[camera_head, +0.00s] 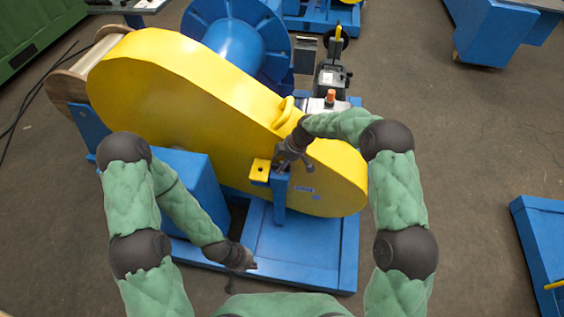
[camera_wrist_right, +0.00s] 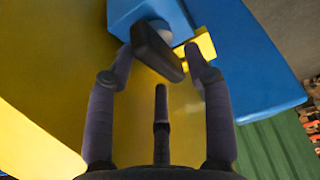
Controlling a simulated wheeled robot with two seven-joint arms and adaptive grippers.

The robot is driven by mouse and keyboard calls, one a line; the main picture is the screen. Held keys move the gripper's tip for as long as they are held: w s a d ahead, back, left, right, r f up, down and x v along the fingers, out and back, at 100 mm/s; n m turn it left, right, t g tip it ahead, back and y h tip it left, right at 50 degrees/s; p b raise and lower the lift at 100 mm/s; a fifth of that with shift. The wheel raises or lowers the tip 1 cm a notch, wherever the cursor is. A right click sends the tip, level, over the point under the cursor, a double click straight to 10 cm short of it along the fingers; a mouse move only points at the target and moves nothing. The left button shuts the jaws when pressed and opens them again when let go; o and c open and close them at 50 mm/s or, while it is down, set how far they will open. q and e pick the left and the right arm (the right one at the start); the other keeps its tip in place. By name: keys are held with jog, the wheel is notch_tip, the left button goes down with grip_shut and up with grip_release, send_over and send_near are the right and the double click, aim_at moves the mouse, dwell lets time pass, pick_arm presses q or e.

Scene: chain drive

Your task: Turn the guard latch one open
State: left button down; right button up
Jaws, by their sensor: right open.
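The yellow chain guard (camera_head: 180,90) stands on a blue base frame (camera_head: 300,245) in the head view. A blue post (camera_head: 279,200) rises in front of the guard, beside a small yellow tab (camera_head: 259,168). My right gripper (camera_head: 284,164) is at the top of this post. In the right wrist view, a dark bar-shaped latch handle (camera_wrist_right: 157,50) lies slantwise between the open fingertips (camera_wrist_right: 160,62). I cannot tell whether they touch it. In the head view, my right gripper hides the handle. My left gripper (camera_head: 250,267) is low over the base's front edge; its fingers are too small to read.
A blue drum (camera_head: 235,42) and a wooden spool (camera_head: 68,88) stand behind the guard. A small machine with an orange knob (camera_head: 331,96) is behind my right forearm. Another blue frame (camera_head: 545,245) is at the right. Floor (camera_head: 470,140) between is clear.

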jog(key=v, duration=1.2)
jog(key=s+d+f+m+p, duration=0.25)
jog(key=s+f+m, duration=0.65)
jog(key=s+f, duration=0.6)
jog(key=s+d+f+m, duration=0.1)
jog(key=s+m, duration=0.3)
jog(key=s, duration=0.5)
jog(key=s+d+f+m, duration=0.1)
jog(key=s+f+m, duration=0.3)
jog(key=s, duration=0.5)
jog(key=shift+f+m+g, duration=0.25)
jog(key=shift+m+g, duration=0.05)
jog(key=shift+m, duration=0.2)
